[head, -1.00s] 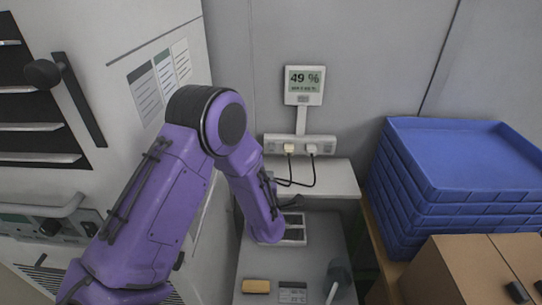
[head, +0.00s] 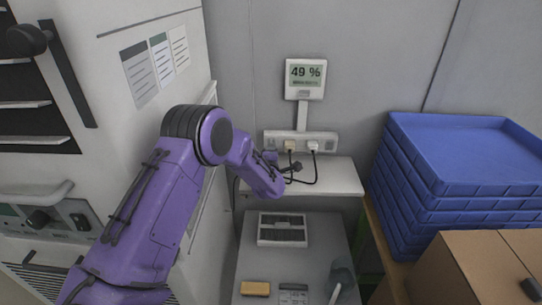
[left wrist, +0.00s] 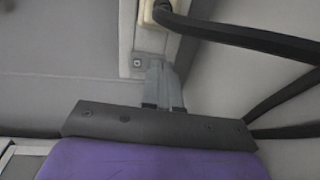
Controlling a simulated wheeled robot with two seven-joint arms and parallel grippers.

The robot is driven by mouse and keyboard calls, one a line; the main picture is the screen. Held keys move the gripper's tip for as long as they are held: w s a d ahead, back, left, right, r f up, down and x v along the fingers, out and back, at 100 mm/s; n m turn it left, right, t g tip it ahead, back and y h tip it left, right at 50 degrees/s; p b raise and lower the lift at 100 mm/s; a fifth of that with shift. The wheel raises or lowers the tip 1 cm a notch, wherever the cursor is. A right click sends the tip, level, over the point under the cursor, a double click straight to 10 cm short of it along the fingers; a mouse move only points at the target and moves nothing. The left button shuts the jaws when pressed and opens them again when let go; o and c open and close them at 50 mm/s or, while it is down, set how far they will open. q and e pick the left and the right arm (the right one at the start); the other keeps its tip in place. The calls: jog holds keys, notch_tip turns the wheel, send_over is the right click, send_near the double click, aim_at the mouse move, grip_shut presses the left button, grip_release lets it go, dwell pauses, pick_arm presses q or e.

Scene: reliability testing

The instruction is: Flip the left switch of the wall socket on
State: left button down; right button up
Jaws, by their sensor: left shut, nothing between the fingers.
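The wall socket (head: 325,136) is a pale horizontal strip on the grey wall, with a beige plug (head: 290,146) and a white plug (head: 313,146) in it. Its left switch is too small to make out in the head view. My left gripper (head: 297,167) is shut and empty, just below and in front of the socket strip. In the left wrist view the shut fingers (left wrist: 158,68) point at the socket's edge, near a small square detail (left wrist: 137,62). I cannot tell whether they touch it. My right gripper is out of view.
Dark plug cables (left wrist: 245,36) run close to the left fingers. Blue crates (head: 470,160) and cardboard boxes (head: 470,265) stand right, a white cabinet (head: 130,110) left.

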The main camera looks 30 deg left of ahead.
pick_arm(q)
jog(key=shift+f+b, duration=0.3)
jog(key=shift+b, duration=0.5)
jog(key=shift+w+a+r+t, duration=0.1)
jog(key=shift+r+t, duration=0.15)
jog(key=shift+t, duration=0.05)
jog(key=shift+d, duration=0.2)
jog(key=shift+s+d+f, duration=0.35)
jog(key=shift+s+d, duration=0.45)
jog(key=shift+s, duration=0.05)
jog(key=s, duration=0.2)
jog(key=s+d, duration=0.1)
jog(key=s, duration=0.2)
jog(key=shift+d+r+p, duration=0.15)
jog(key=shift+p, duration=0.25)
jog(key=s+d+f, duration=0.1)
jog(key=s+d, duration=0.3)
jog(key=s, duration=0.1)
jog(key=shift+f, duration=0.15)
